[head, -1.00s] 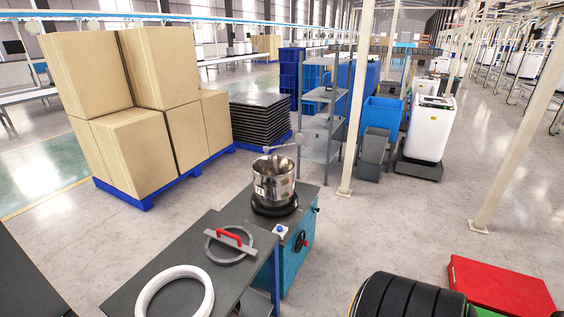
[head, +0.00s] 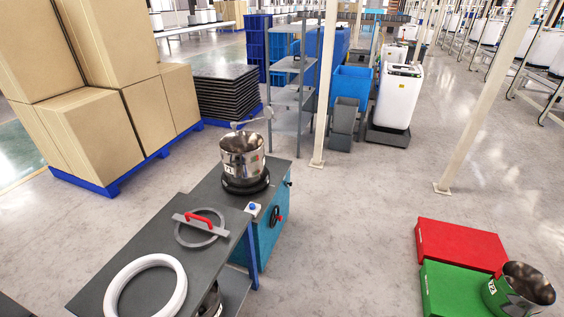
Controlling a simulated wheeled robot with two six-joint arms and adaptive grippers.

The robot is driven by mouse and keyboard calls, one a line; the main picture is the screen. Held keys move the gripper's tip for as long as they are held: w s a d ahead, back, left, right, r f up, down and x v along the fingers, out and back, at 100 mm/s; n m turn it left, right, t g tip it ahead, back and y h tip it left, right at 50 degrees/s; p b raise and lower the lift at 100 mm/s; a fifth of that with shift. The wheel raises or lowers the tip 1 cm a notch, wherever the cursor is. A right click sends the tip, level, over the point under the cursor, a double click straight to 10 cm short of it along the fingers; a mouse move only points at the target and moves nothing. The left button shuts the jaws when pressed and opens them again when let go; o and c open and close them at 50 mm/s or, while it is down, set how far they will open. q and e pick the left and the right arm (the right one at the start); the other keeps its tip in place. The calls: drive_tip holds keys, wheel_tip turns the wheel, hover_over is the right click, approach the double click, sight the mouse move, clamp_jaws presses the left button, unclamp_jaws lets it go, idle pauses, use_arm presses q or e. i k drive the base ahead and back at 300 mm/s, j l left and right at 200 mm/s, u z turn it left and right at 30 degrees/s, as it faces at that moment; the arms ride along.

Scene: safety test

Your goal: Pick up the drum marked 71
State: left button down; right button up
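A shiny steel drum (head: 242,158) stands upright on a black round base on the blue machine, near the middle of the view. It has a small dark-and-white label low on its side, too small to read surely. A second steel drum (head: 519,291), open at the top, is at the bottom right on the green platform (head: 443,290). Its label is also too small to read surely. Part of a third shiny metal vessel (head: 211,301) shows under the table edge, mostly hidden. Neither of my grippers is in view.
A dark table (head: 110,262) holds a white ring (head: 147,288) and a grey ring with a red handle (head: 201,226). A red platform (head: 460,246) lies beyond the green one. Cardboard boxes (head: 88,137), shelves (head: 290,95) and a pale post (head: 323,100) stand behind. Open floor lies centre right.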

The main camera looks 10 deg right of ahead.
sight(244, 159)
drive_tip(key=i+l+z, duration=0.35)
drive_tip(key=i, duration=0.15)
drive_tip(key=i+l+z, duration=0.3)
drive_tip(key=i, duration=0.25)
drive_tip(key=i+z, duration=0.35)
drive_tip(key=i, duration=0.2)
drive_tip(key=i+l+u, duration=0.1)
drive_tip(key=i+u, duration=0.3)
drive_tip(key=i+l+u, duration=0.25)
drive_tip(key=i+u, duration=0.15)
drive_tip(key=i, duration=0.2)
drive_tip(key=i+l+u, duration=1.05)
drive_tip(key=l+u, duration=0.2)
drive_tip(key=l, duration=0.3)
